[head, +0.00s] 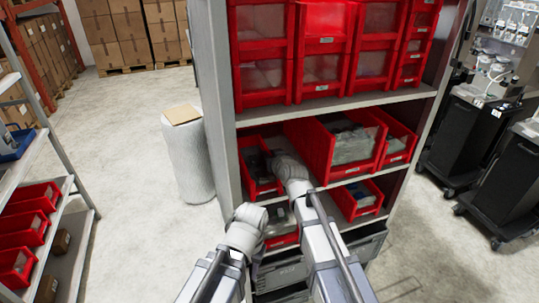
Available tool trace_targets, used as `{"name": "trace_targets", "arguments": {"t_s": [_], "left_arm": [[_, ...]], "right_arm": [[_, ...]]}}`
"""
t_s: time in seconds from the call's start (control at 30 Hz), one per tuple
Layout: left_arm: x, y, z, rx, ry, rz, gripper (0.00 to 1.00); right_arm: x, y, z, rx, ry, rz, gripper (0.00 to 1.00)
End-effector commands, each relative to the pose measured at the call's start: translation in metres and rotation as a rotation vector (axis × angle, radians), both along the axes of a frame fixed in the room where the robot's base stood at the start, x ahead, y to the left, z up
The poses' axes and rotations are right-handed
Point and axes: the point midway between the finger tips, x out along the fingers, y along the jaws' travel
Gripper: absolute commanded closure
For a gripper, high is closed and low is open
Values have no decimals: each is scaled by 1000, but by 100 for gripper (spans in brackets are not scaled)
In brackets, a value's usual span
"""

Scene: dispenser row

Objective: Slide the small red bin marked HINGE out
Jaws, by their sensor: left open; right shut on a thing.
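A small red bin (247,157) sits at the left end of the middle shelf, with dark contents inside. Its front label is too small to read, so I cannot confirm HINGE. My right gripper (274,158) is at this bin's right side and shut on it; the fingers are mostly hidden behind my wrist. My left gripper (250,211) is open, lower and nearer, in front of the shelf below the bin. Its fingertips are hard to make out.
A large red bin (318,152) and another red bin (399,140) stand to the right on the same shelf. The left upright (213,95) of the rack is close. A white drum (186,160) stands left of it.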

Motion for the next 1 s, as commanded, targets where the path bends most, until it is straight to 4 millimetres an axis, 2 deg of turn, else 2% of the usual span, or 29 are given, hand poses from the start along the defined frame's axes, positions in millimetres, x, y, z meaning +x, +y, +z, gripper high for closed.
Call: {"name": "trace_targets", "arguments": {"t_s": [0.67, 1.0], "left_arm": [[0, 0, 0, 0, 0, 0, 56], [0, 0, 0, 0, 0, 0, 56]], "right_arm": [[-2, 0, 0, 0, 0, 0, 100], [-23, -3, 0, 1, 1, 0, 100]]}}
